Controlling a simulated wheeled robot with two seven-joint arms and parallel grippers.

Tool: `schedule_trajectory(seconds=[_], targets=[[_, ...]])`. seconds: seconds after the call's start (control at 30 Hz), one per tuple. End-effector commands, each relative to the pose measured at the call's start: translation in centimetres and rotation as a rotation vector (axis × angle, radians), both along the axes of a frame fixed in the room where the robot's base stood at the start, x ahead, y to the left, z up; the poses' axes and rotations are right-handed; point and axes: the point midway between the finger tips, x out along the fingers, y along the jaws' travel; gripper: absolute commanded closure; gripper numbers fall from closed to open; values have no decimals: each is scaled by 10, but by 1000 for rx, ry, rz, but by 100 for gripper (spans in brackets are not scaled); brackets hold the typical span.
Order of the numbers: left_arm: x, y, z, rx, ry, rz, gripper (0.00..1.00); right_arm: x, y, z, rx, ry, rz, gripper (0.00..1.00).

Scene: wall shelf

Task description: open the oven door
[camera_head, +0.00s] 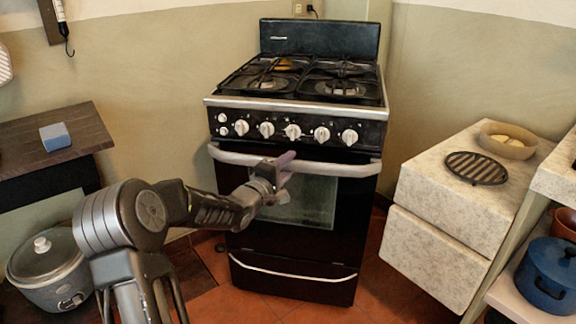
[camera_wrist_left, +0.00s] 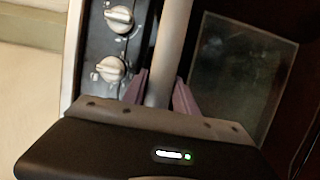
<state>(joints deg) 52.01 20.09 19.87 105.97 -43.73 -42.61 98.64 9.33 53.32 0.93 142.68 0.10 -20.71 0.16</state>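The black oven (camera_head: 300,250) stands against the wall with its door shut flat to the front. Its silver door handle (camera_head: 335,168) runs across the top of the door, above the dark window (camera_head: 318,205). My left gripper (camera_head: 283,168) is at the middle of the handle. In the left wrist view, the handle bar (camera_wrist_left: 168,50) runs between the purple fingers of the left gripper (camera_wrist_left: 160,90), one on each side. The fingers look open around the bar, with narrow gaps, though contact is hard to judge. My right gripper is out of view.
Knobs (camera_head: 293,131) line the front above the handle. A lower drawer (camera_head: 290,275) is below the door. A speckled cabinet (camera_head: 440,250) stands at the right, a grey pot (camera_head: 48,270) at lower left. Tiled floor (camera_head: 240,305) is free before the oven.

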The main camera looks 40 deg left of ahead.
Motion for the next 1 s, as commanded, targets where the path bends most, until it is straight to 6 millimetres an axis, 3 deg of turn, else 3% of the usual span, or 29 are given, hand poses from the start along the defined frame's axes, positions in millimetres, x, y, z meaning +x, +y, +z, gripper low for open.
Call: schedule_trajectory(seconds=[0.4, 1.0], targets=[[0, 0, 0, 0, 0, 0, 100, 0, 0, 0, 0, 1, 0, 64], [0, 0, -1, 0, 1, 0, 100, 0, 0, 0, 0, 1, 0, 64]])
